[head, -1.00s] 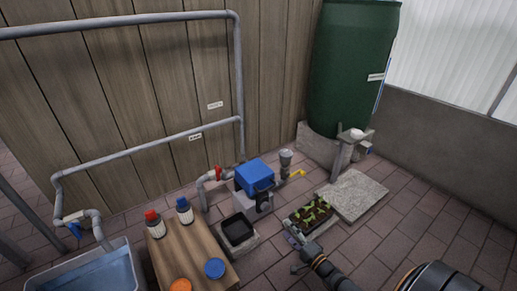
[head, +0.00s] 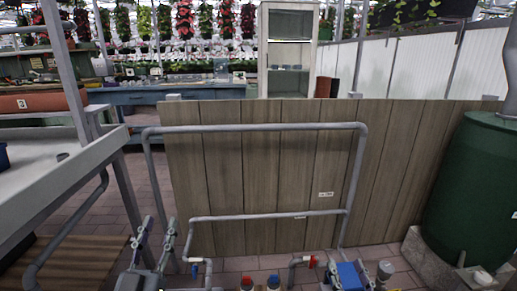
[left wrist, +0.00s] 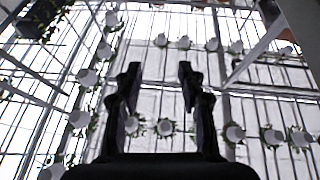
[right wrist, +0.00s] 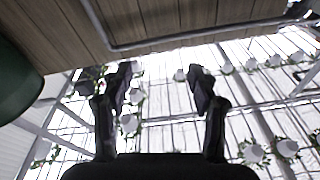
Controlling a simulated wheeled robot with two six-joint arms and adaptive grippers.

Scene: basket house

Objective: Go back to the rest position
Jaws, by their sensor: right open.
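My left gripper (head: 159,228) shows at the lower left of the head view, fingers pointing up. In the left wrist view its two fingers (left wrist: 159,78) stand apart with nothing between them. My right gripper (head: 349,268) shows at the bottom of the head view in front of the blue pump box, fingers pointing up. In the right wrist view its fingers (right wrist: 160,80) are apart and empty. Both wrist cameras look up at the bright roof with hanging pots.
A wooden panel (head: 265,175) with grey pipes (head: 255,127) stands ahead. A green tank (head: 470,190) is at right, a white bench (head: 60,185) at left. Bottles with red (head: 246,283) and blue (head: 273,282) caps and a blue pump box (head: 348,277) are at the bottom edge.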

